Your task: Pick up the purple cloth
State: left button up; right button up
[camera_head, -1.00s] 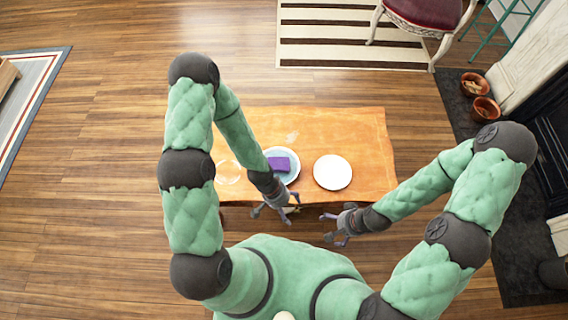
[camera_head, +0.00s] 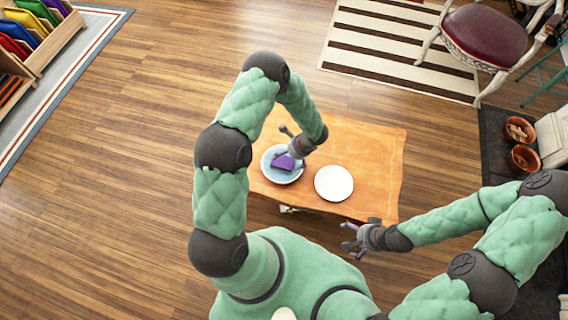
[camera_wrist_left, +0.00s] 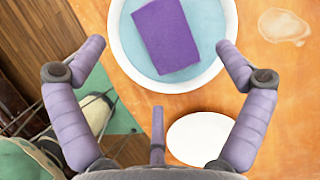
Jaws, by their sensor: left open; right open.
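The purple cloth (camera_head: 284,163) is a folded rectangle lying in a pale blue dish with a white rim (camera_head: 269,174) on the orange table. My left gripper (camera_head: 284,145) is over the dish, close to the cloth, and partly hides it. In the left wrist view, the cloth (camera_wrist_left: 166,36) shows beyond the spread fingers of my left gripper (camera_wrist_left: 162,46), with nothing between them. The dish rim (camera_wrist_left: 158,86) also shows there. My right gripper (camera_head: 348,237) is open and empty, off the table's front edge.
A white plate (camera_head: 334,183) sits on the table (camera_head: 368,160) just right of the dish. A faint clear item (camera_wrist_left: 284,26) lies on the table in the left wrist view. A red-seated chair (camera_head: 484,38) stands at the back right, with terracotta pots (camera_head: 522,158) below it.

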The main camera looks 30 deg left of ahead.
aim_at(282, 164)
pick_arm(q)
jog(key=x, duration=0.3)
jog(key=shift+b, duration=0.4)
jog(key=b+x, duration=0.2)
jog(key=x, duration=0.3)
jog(key=shift+s+d+f, duration=0.1)
jog(key=shift+s+d, duration=0.05)
jog(key=shift+s, duration=0.05)
jog(key=shift+f+b, duration=0.1)
jog(key=shift+b, duration=0.3)
jog(key=shift+s, duration=0.1)
jog(key=c, duration=1)
jog(key=shift+c, duration=0.2)
